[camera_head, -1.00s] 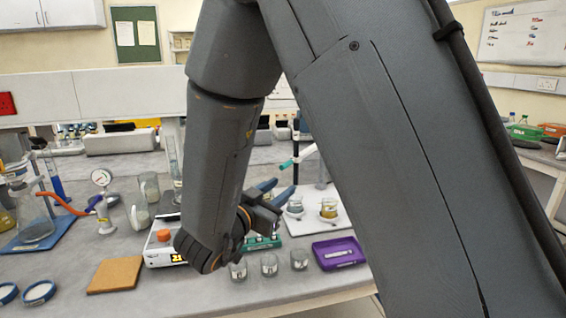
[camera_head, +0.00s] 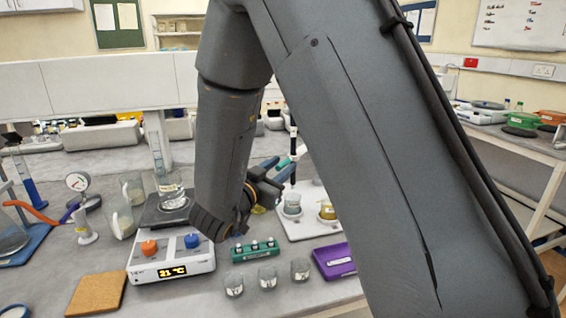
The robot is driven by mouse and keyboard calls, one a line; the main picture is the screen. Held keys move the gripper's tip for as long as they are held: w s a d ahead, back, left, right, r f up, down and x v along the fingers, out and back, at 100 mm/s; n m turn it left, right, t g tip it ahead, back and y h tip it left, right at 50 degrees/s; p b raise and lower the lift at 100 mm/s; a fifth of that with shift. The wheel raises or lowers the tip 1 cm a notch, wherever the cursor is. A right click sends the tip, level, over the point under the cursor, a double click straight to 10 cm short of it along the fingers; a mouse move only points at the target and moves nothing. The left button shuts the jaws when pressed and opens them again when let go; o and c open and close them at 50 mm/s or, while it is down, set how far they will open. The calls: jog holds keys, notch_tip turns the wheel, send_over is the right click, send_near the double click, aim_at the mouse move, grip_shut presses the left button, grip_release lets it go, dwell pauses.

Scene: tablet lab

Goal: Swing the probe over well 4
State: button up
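The probe stand shows in the head view as a dark upright post (camera_head: 293,142) with a teal-ended swing arm (camera_head: 285,163), behind a white board (camera_head: 296,230). Two small glass vessels stand on the board, one with pale contents (camera_head: 292,205) and one with amber contents (camera_head: 327,211). My gripper (camera_head: 281,166) has its two blue-grey fingers parted, pointing up and right. The fingertips are at the teal end; I cannot tell whether they touch it. My arm hides part of the board, and I cannot make out well numbers or the probe's tip.
A hotplate (camera_head: 172,270) reading 21 °C, with a beaker on it, stands left of my gripper. A green rack (camera_head: 256,252), several small beakers (camera_head: 267,276) and a purple tray (camera_head: 334,261) are in front. A cork mat (camera_head: 97,294) lies at the left front.

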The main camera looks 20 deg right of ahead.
jog(key=shift+x, duration=0.8)
grip_shut()
jog(key=shift+d, duration=0.1)
